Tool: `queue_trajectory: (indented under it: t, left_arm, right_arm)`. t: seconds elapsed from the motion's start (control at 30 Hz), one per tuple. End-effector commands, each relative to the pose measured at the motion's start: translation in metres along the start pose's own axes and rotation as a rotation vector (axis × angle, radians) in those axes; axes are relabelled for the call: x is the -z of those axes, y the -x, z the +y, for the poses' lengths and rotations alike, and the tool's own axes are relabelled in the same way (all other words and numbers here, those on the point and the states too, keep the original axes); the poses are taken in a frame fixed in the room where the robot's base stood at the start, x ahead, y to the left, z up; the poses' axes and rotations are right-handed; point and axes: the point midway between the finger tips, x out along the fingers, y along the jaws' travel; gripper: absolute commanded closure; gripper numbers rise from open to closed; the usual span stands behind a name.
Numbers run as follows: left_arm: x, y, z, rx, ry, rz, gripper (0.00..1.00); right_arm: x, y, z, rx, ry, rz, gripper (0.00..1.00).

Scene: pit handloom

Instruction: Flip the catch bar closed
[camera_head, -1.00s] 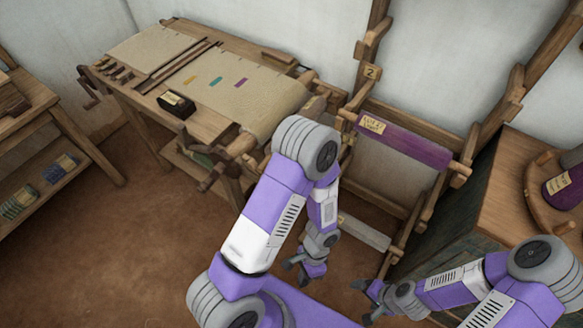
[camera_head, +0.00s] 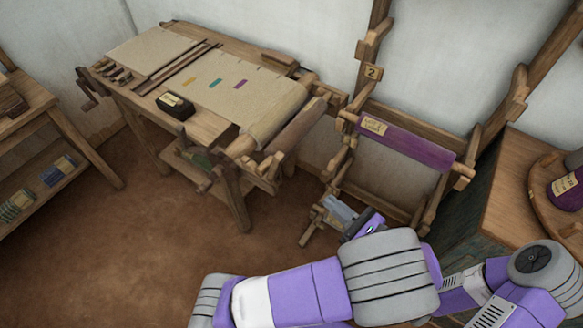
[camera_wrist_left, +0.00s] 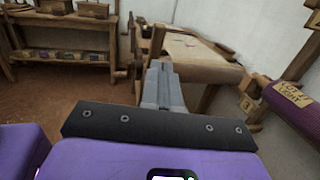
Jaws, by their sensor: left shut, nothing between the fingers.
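The wooden loom (camera_head: 215,125) stands at the left with a cream cloth stretched over it. I cannot single out the catch bar for certain among the wooden bars. The rack (camera_head: 430,145) marked 2 carries a purple roll (camera_head: 405,143). My left gripper (camera_head: 336,208) is in front of the rack's lower part, between loom and rack, and its arm hides some of the rack's foot. In the left wrist view my left gripper (camera_wrist_left: 161,72) is shut and empty, with the loom beyond its fingers. My right gripper is hidden behind my left arm.
A dark box (camera_head: 176,105) sits on the loom. A shelf table (camera_head: 40,125) stands at far left. A wooden cabinet (camera_head: 510,190) with a round stand is at the right. The floor (camera_head: 120,240) in front of the loom is clear.

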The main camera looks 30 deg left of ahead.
Motion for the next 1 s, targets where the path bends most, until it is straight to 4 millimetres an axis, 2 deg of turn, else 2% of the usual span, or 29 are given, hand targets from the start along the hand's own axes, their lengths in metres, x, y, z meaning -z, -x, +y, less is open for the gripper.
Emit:
queue_trajectory:
  t: [0.17, 0.27, 0.37, 0.8, 1.0]
  left_arm:
    - [0.001, -0.002, 0.000, -0.002, -0.001, 0.002, 1.00]
    - [0.001, -0.010, 0.001, -0.004, -0.001, 0.001, 1.00]
    - [0.002, -0.025, 0.001, -0.005, -0.002, 0.003, 1.00]
    - [0.004, -0.114, 0.002, -0.006, 0.000, 0.005, 1.00]
    - [0.003, -0.136, 0.001, -0.004, -0.001, 0.005, 1.00]
  right_arm:
    - [0.000, -0.001, 0.000, 0.000, 0.000, 0.000, 0.12]
    - [0.000, -0.003, 0.001, 0.000, 0.000, 0.000, 0.12]
    - [0.000, -0.007, 0.003, 0.000, 0.000, 0.000, 0.12]
    - [0.001, -0.029, 0.011, 0.000, 0.000, 0.000, 0.12]
    - [0.002, -0.035, 0.013, 0.000, 0.000, 0.000, 0.12]
